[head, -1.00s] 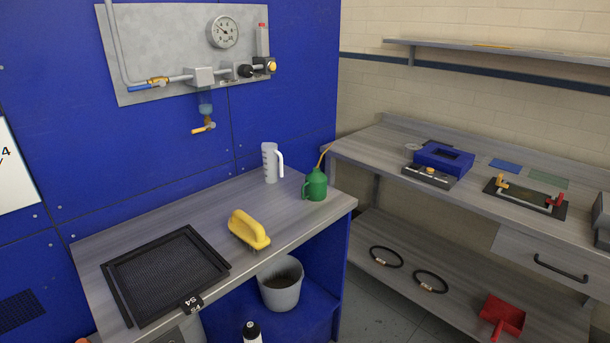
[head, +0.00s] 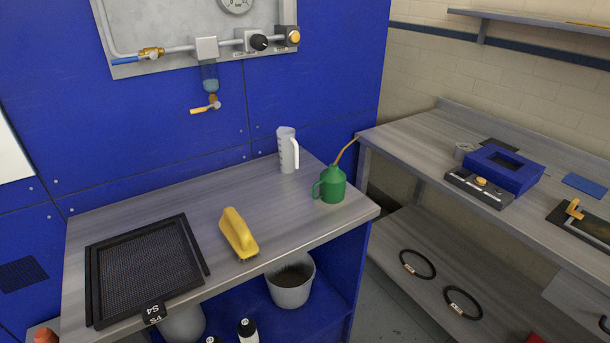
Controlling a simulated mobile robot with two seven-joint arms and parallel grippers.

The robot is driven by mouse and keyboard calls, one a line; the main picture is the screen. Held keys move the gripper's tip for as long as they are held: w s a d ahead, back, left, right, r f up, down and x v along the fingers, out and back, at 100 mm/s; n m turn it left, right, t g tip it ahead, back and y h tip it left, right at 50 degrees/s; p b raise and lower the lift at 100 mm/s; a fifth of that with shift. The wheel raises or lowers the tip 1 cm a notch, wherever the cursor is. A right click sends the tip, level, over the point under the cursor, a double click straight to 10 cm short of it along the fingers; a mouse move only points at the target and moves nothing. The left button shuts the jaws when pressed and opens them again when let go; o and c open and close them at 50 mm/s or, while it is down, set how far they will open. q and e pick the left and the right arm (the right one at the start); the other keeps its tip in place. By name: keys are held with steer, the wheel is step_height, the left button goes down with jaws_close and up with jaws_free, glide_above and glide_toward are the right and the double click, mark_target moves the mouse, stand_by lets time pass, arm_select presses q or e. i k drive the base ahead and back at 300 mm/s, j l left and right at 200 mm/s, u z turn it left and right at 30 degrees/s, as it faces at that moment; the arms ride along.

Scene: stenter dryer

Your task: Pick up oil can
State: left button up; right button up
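The oil can (head: 332,186) is green with a side handle on its left and a long thin brass-coloured spout slanting up to the right. It stands upright near the right end of the grey worktop (head: 290,223) against the blue machine. Neither of my grippers shows in the head view, and nothing is touching the can.
A white measuring jug (head: 287,150) stands behind and left of the can. A yellow-handled brush (head: 238,232) and a black mesh filter frame (head: 148,268) lie further left. A grey bucket (head: 291,283) is below. A second bench (head: 435,160) stands right, beyond a gap.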

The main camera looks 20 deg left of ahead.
mark_target(333, 182)
steer(key=i+l+u, duration=0.25)
steer(key=u, duration=0.2)
steer(key=i+l+u, duration=0.15)
steer(key=l+u, duration=0.15)
steer(key=u, duration=0.15)
